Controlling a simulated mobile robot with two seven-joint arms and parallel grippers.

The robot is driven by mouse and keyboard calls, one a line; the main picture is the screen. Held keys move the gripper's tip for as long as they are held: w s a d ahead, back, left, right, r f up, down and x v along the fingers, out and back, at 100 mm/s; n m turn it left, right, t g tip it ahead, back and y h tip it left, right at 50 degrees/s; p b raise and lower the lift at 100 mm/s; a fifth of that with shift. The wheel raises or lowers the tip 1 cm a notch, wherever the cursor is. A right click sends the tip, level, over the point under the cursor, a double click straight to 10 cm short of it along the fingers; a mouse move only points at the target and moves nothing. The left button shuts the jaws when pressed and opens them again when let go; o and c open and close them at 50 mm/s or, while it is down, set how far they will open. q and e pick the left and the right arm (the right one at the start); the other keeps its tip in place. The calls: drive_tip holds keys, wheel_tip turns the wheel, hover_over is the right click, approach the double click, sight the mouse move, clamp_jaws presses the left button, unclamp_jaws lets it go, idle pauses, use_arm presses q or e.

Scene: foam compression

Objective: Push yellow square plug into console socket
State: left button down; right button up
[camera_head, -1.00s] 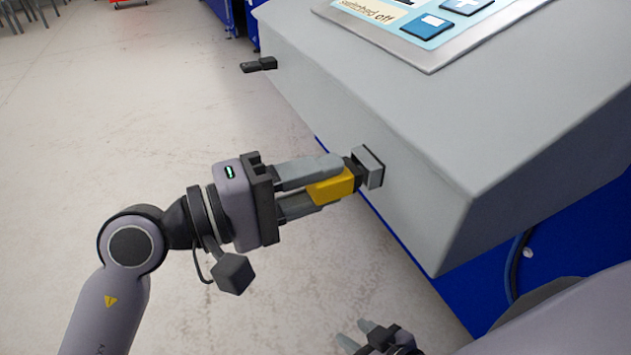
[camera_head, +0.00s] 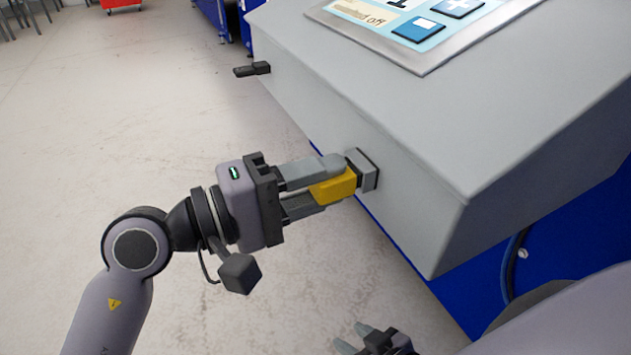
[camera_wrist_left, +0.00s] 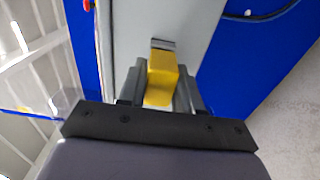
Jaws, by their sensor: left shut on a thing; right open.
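The yellow square plug (camera_head: 334,187) is between the fingers of my left gripper (camera_head: 327,180), which is shut on it. The plug points at the grey console socket (camera_head: 366,172) on the side face of the console (camera_head: 400,190). Its front end is at the socket's mouth, and no clear gap shows; how deep it sits I cannot tell. In the left wrist view the yellow plug (camera_wrist_left: 161,80) meets the grey socket (camera_wrist_left: 163,44). My right gripper (camera_head: 358,338) is open and empty at the bottom edge of the head view.
A black connector (camera_head: 252,69) sticks out of the console's side farther back. A control panel (camera_head: 415,25) is on the console's sloped top. A dark cable (camera_head: 512,262) hangs at the console's blue base. The floor at left is clear.

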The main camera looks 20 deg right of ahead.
sight(312, 187)
use_arm(q)
drive_tip(key=shift+d, duration=0.35)
drive_tip(key=c, duration=0.7)
unclamp_jaws()
drive_tip(key=shift+a+b, duration=0.7)
drive_tip(key=shift+a, duration=0.5)
drive_tip(key=shift+s+a+b, duration=0.1)
drive_tip(key=shift+a+b, duration=0.9)
drive_tip(key=shift+a, duration=0.75)
